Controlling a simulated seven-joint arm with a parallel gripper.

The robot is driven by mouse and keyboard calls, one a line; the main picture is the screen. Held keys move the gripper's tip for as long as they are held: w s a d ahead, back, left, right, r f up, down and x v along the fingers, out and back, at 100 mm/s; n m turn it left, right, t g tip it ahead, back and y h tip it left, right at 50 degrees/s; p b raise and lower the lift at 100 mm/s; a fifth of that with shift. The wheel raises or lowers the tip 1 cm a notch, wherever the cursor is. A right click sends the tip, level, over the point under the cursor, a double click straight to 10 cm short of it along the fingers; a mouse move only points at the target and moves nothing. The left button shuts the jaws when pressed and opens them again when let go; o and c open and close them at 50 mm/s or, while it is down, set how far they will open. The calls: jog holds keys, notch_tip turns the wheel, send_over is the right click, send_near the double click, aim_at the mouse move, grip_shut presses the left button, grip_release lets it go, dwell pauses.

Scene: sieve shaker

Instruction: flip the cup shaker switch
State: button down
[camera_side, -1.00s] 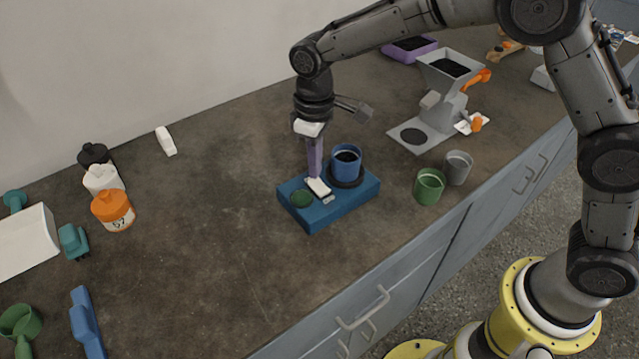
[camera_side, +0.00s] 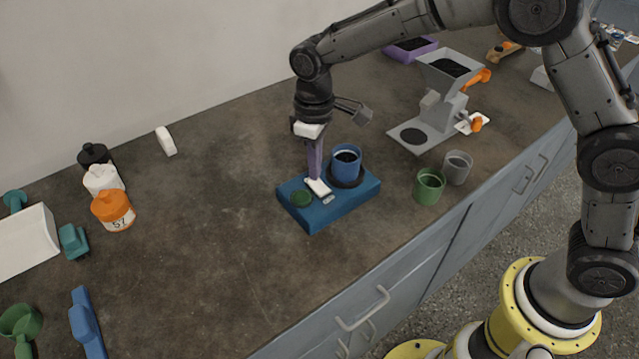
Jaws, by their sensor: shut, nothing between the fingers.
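The cup shaker is a blue box (camera_side: 322,215) on the counter, mid-view. A blue cup (camera_side: 346,166) with dark contents stands on its right part, and a round green pad (camera_side: 300,198) is on its left part. A white switch piece (camera_side: 318,188) lies on top between them, with a small light tab (camera_side: 328,199) at its front end. My gripper (camera_side: 316,177) is shut and empty, pointing down with its purple fingers at the back end of the white switch piece. I cannot tell whether they touch it.
A green cup (camera_side: 429,187) and a grey cup (camera_side: 457,168) stand to the right. Behind them is a grey grinder-like machine (camera_side: 440,110). Several bottles, including an orange one (camera_side: 113,210), stand at the left. The counter left of the shaker is clear.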

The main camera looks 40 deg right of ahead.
jog(key=shift+f, duration=0.8)
jog(key=shift+r, duration=3.6)
